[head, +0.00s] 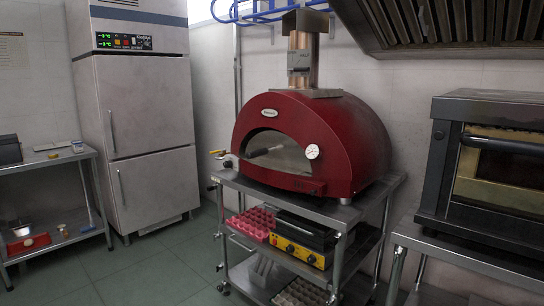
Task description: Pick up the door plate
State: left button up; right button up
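The red dome oven (345,140) stands on a steel cart in the middle of the head view. Its arched mouth is filled by a grey door plate (288,157). A dark handle (265,152) sticks out from the plate toward the left. The plate looks upright in the mouth; whether it is fixed or loose I cannot tell. A round white gauge (312,151) sits on the oven's front, right of the plate. Neither of my grippers is in view.
The steel cart (285,200) holds a pink crate (252,222) and a yellow-fronted appliance (298,250) below. Another oven (490,170) stands at right. A tall fridge (140,120) and a side table (45,160) stand at left. Green floor (150,275) is clear between them.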

aim_at(277, 150)
jog(key=i+j+z, duration=0.1)
jog(key=z, duration=0.35)
jog(key=i+j+z, duration=0.15)
jog(key=i+z, duration=0.15)
jog(key=z, duration=0.15)
jog(key=i+j+z, duration=0.15)
jog(key=j, duration=0.25)
jog(key=i+j+z, duration=0.15)
jog(key=i+j, duration=0.2)
jog(key=j, duration=0.1)
